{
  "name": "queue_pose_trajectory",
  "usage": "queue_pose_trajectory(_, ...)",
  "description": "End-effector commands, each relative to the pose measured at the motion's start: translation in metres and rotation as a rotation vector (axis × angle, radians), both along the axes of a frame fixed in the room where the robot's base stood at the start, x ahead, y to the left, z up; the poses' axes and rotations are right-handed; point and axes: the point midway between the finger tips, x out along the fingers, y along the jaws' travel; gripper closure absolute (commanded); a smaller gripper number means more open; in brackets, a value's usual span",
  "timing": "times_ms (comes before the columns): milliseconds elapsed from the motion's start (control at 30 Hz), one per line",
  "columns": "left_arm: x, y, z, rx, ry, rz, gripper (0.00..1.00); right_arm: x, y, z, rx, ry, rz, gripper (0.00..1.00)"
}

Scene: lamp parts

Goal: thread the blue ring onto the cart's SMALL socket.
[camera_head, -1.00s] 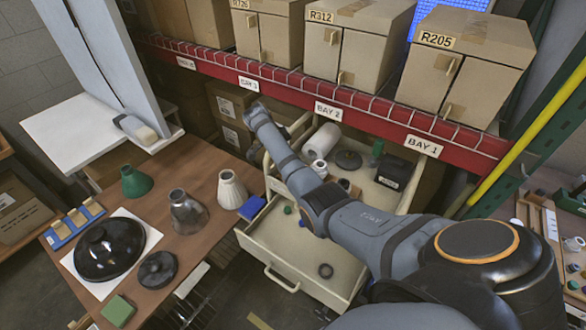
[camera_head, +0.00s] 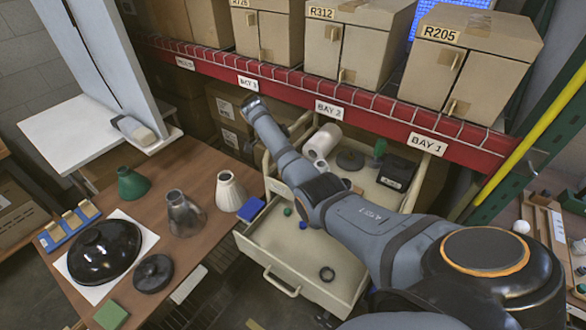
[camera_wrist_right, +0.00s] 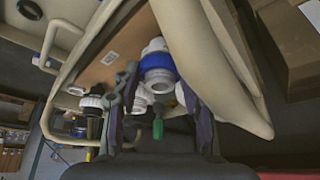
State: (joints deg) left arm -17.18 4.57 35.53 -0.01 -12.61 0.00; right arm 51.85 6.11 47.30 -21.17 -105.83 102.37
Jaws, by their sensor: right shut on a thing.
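The blue ring (camera_wrist_right: 158,63) shows in the right wrist view as a blue band between my right gripper's fingers. White parts show above and below it; I cannot tell whether it is around a socket or only in line with one. My right gripper (camera_wrist_right: 159,85) is shut on the ring, though the contact is hard to see. The cream cart (camera_head: 285,255) has open drawers in the head view. The small socket cannot be clearly picked out. My left gripper is not in view.
The upper drawer holds a white cylinder (camera_head: 324,139) and a black box (camera_head: 397,173). A dark ring (camera_head: 327,273) lies in the lower drawer. Lamp shades, including a cream one (camera_head: 230,192), stand on the brown table at left.

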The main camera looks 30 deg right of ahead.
Motion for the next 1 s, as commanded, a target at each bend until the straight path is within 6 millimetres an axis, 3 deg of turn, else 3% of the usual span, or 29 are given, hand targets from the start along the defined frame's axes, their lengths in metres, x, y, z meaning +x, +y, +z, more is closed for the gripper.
queue_pose_trajectory(33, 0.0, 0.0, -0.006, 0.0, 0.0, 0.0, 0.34, -0.004, 0.003, -0.011, 0.009, 0.017, -0.013, 0.95)
queue_pose_trajectory(1000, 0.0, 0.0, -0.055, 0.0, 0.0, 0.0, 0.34, -0.001, 0.0, -0.011, 0.006, 0.017, -0.262, 0.95)
